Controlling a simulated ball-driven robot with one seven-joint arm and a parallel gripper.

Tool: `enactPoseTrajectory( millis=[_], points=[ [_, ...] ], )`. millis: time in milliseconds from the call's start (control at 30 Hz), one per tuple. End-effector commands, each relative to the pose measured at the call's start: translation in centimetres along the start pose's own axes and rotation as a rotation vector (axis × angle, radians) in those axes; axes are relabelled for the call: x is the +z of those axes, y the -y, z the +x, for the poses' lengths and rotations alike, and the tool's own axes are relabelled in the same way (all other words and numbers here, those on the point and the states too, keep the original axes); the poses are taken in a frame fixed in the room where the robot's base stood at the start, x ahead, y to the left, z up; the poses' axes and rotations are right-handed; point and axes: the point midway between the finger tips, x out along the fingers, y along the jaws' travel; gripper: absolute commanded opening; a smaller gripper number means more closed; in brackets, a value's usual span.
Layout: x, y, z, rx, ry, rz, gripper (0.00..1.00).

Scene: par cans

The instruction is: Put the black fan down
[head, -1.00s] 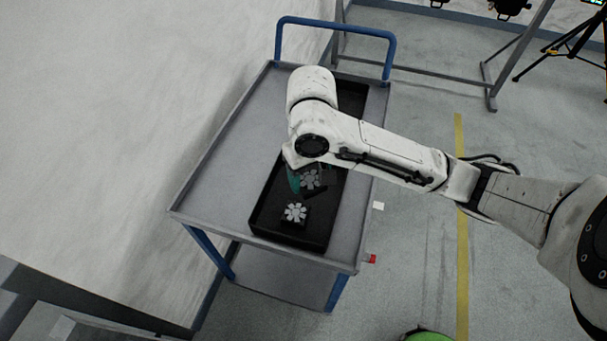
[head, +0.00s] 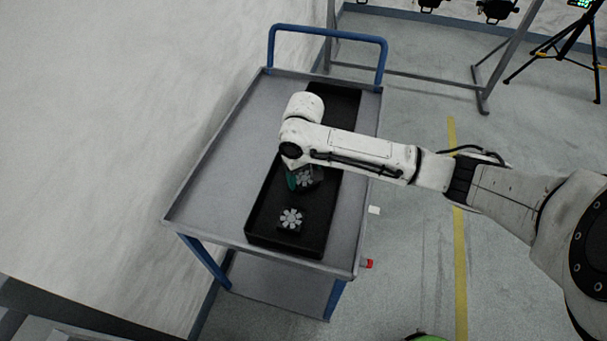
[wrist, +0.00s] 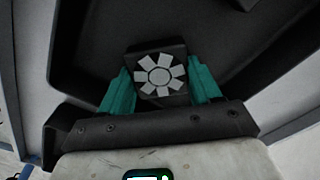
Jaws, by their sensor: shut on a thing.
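A black fan with a pale, several-bladed face (wrist: 160,75) sits between the teal fingers of my gripper (wrist: 162,88) in the wrist view. My gripper is shut on it. In the head view this fan (head: 306,177) shows just below my wrist, over the long black tray (head: 254,213), with one teal finger beside it. A second black fan with a pale face (head: 291,219) lies in the near part of the tray. I cannot tell whether the held fan touches the tray floor.
The tray lies along the right side of a grey cart top (head: 222,160) with a blue handle (head: 328,34) at its far end. The cart's left side is bare. A pale wall (head: 100,110) stands close on the left. A metal frame (head: 430,79) is behind.

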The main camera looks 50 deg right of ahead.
Motion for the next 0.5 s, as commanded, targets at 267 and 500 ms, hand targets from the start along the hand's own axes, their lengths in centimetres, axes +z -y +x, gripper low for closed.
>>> enactPoseTrajectory(
  millis=[267, 500],
  points=[
    [0.01, 0.01, 0.34, 0.000, -0.001, 0.000, 0.33],
    [-0.01, 0.00, 0.60, 0.000, -0.001, 0.000, 0.70]
  ],
)
